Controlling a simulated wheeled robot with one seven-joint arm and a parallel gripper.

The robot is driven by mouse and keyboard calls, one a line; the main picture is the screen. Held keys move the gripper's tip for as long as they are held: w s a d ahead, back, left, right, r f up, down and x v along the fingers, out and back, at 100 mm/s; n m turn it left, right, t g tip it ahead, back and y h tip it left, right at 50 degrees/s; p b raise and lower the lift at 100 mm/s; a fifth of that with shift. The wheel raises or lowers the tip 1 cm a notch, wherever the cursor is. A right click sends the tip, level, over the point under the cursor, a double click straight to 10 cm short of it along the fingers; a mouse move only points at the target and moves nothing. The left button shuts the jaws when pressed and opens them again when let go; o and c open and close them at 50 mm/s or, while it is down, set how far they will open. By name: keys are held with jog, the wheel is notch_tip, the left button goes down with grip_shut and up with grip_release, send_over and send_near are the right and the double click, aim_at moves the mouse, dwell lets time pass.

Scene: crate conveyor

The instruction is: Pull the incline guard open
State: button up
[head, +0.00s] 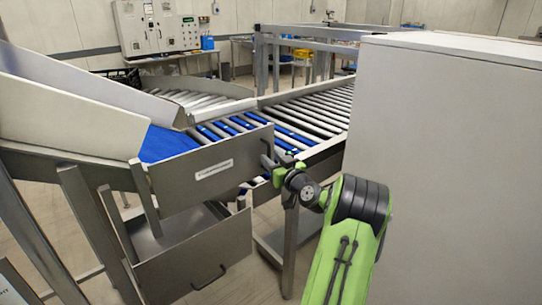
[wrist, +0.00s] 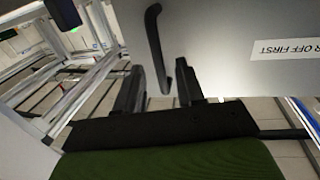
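The incline guard (head: 205,170) is a grey upright panel with a white label, standing beside the blue belt at the conveyor's incline. In the wrist view the guard (wrist: 240,30) fills the upper right, its label partly reading "OFF FIRST". Its dark bar handle (wrist: 154,40) runs down towards my gripper. My gripper (wrist: 160,82) is open, its two black fingers either side of the handle's lower end, with gaps visible. In the head view my gripper (head: 270,168) is at the guard's right end and partly hides the handle.
A lower grey panel (head: 195,255) with a black handle (head: 208,278) sits below the guard. A roller conveyor (head: 310,112) runs behind. A large pale cabinet (head: 450,150) stands close on the right of my arm. A control panel (head: 155,25) is at the back.

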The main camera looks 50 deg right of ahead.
jog(key=shift+x, duration=0.8)
jog(key=shift+c, duration=0.5)
grip_shut()
jog(key=shift+s, duration=0.1)
